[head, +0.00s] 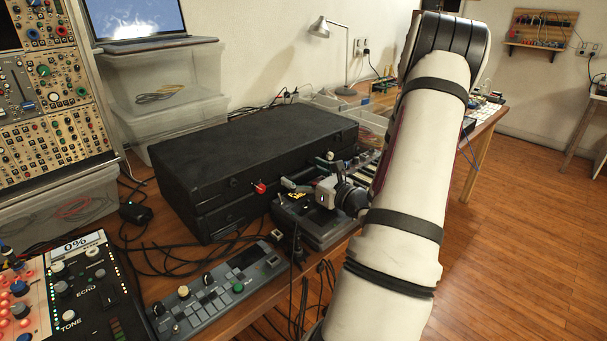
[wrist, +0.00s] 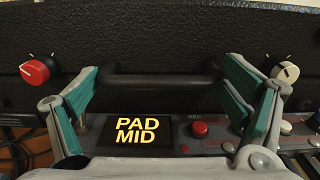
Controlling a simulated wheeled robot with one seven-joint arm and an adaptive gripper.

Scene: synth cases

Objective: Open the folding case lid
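The black folding case (head: 250,145) lies shut on the wooden table, its lid down flat. Its dark textured front fills the upper part of the wrist view (wrist: 160,35). A black carry handle (wrist: 160,80) runs across that front. My gripper (head: 308,174) is at the case's front side. In the wrist view my gripper (wrist: 160,76) is open, with its teal-padded fingers apart near the two ends of the handle. I cannot tell whether they touch it.
A red knob (wrist: 35,70) and a white knob (wrist: 287,72) flank the handle. A device with a "PAD MID" display (wrist: 138,130) sits below my gripper. A grey controller (head: 215,295) and cables lie in front. Clear bins with a laptop (head: 135,20) stand behind.

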